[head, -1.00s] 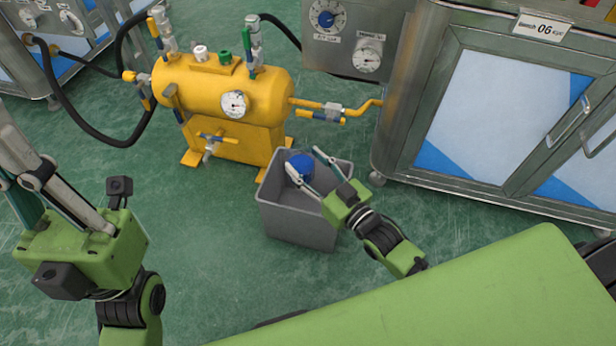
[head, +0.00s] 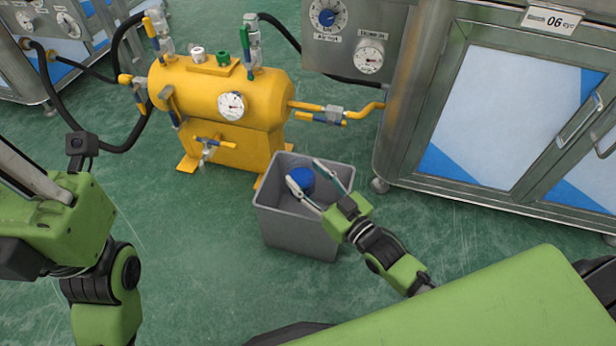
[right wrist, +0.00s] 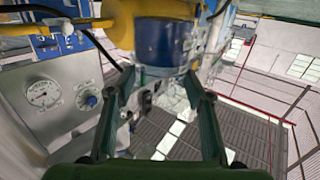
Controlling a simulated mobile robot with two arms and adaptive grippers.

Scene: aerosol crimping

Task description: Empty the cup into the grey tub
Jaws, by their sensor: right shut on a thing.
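The grey tub (head: 300,232) stands on the floor near the middle of the head view, open at the top. My right gripper (head: 305,172) is over its opening, with its fingers on both sides of a blue cup (head: 302,180). In the right wrist view the cup (right wrist: 160,42) sits between the tips of the right fingers and is gripped. The cup's mouth and contents cannot be made out, nor its exact tilt. My left gripper (head: 30,180) is at the left edge, away from the tub; its fingertips are cut off by the frame.
A yellow tank (head: 220,95) with valves and a gauge stands just behind the tub. A steel cabinet (head: 400,120) with glazed doors is to the right. A dark hose (head: 100,145) curves at the left. The green floor left of the tub is clear.

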